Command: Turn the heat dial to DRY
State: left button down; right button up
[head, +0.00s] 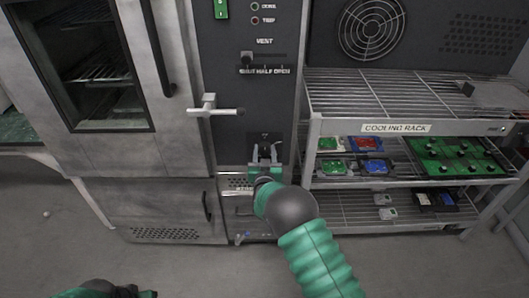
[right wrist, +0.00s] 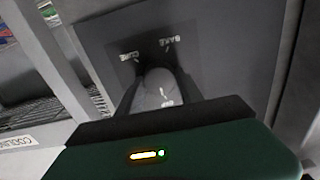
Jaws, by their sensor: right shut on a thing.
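The heat dial (right wrist: 157,88) is a pale grey rounded knob with a small white mark, on a dark panel plate. In the right wrist view it sits between the two dark fingers of my right gripper (right wrist: 160,92), which is shut on it. Labels around it include CURE on the left and BAKE at the upper right; lettering below the knob is partly hidden and hard to read. In the head view my right gripper (head: 265,152) covers the dial low on the control panel (head: 246,100). A green and black part of my left arm shows at the bottom left; its fingers cannot be made out.
An oven with a windowed door (head: 95,65) stands left of the panel. A T-shaped handle (head: 214,110) juts out just above and left of my right gripper. A vent slider (head: 247,57) is higher up. A cooling rack (head: 395,128) with green boards and parts stands close on the right.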

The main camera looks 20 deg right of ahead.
jog(key=m+b, duration=0.2)
jog(key=m, duration=0.1)
jog(key=shift+d+f, duration=0.1)
jog(key=shift+f, duration=0.05)
jog(key=m+b, duration=0.2)
jog(key=m, duration=0.2)
jog(key=shift+d+f+m+b, duration=0.1)
jog(key=shift+f+m+b, duration=0.05)
jog(key=shift+m+b, duration=0.2)
jog(key=m+b, duration=0.3)
jog(key=m, duration=0.2)
jog(key=shift+m+b, duration=0.25)
jog(key=shift+b, duration=0.1)
jog(key=shift+s, duration=0.1)
jog(key=o, duration=1.3)
jog(key=shift+o, duration=0.2)
jog(key=p+v, duration=0.2)
jog(key=v, duration=1.4)
jog(key=shift+s, duration=0.35)
